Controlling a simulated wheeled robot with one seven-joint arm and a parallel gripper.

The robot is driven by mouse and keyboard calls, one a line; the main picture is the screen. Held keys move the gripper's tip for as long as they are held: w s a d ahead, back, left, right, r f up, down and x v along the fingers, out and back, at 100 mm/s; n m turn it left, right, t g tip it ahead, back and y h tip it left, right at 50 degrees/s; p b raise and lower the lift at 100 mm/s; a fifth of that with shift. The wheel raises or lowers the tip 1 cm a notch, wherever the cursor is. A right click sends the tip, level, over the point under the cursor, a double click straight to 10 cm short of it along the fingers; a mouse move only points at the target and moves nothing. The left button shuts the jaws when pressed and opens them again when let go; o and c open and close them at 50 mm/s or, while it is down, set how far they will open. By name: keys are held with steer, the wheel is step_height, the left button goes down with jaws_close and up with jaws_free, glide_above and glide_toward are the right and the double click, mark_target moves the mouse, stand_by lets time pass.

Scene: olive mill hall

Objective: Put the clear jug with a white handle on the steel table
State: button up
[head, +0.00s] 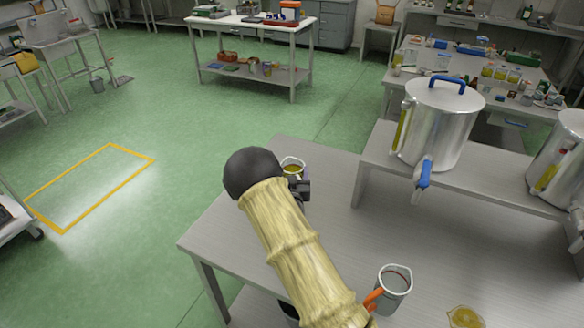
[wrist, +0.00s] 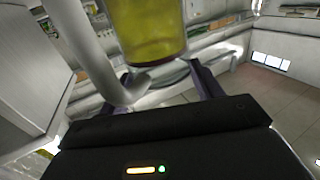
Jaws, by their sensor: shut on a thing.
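A clear jug (head: 292,167) holding yellow-green oil shows at the far left corner of the near steel table (head: 325,225), partly hidden by my arm. In the wrist view the jug (wrist: 150,32) fills the top middle, with its thick white handle (wrist: 88,50) on the left. My gripper (head: 299,182) is at the jug; its two dark fingers show on either side of the handle's lower end and the jug's base in the wrist view. It is shut on the jug. I cannot tell whether the jug's base touches the table.
A raised steel bench (head: 480,170) carries two steel tanks, one with a blue tap (head: 424,173). Green floor is open to the left.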

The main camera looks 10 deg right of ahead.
steer(key=shift+f, duration=0.85)
steer(key=o, duration=1.9)
steer(key=shift+r, duration=0.2)
steer(key=b+v, duration=0.3)
steer(key=v, duration=0.9)
steer(key=shift+f+b, duration=0.1)
steer(key=shift+b, duration=0.25)
